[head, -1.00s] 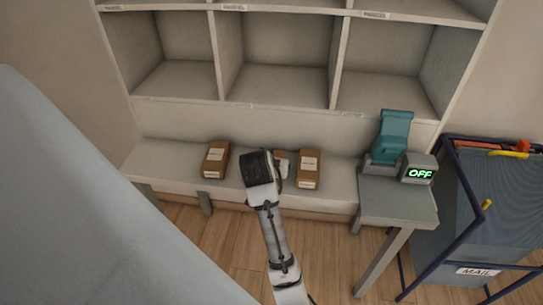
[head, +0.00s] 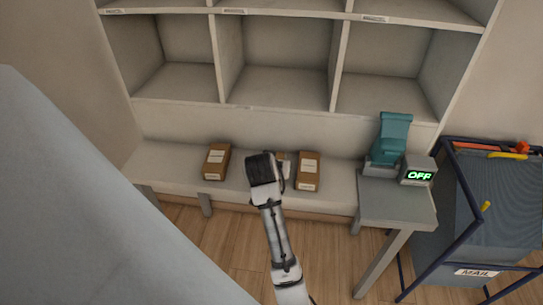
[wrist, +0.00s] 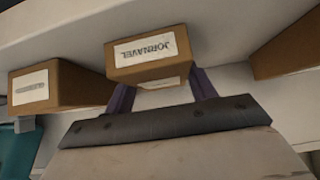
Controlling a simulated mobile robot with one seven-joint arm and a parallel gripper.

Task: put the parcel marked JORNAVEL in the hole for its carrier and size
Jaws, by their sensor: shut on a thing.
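The parcel marked JORNAVEL (wrist: 150,52) is a brown box with a white label, read upside down in the wrist view. My gripper (wrist: 162,92) is shut on it, one dark finger at each side. In the head view my gripper (head: 266,170) hides most of this parcel; only a small brown bit (head: 281,157) shows, at the low ledge. The pigeonhole shelf (head: 230,107) stands behind, with open, empty-looking holes above the ledge. Small label strips on its edges are too blurred to read.
Two other brown parcels lie on the ledge, one left (head: 216,162) and one close at right (head: 308,171). A grey side table (head: 395,205) holds a teal device (head: 390,138) and a display reading OFF (head: 417,171). A blue MAIL cart (head: 490,215) stands at far right.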

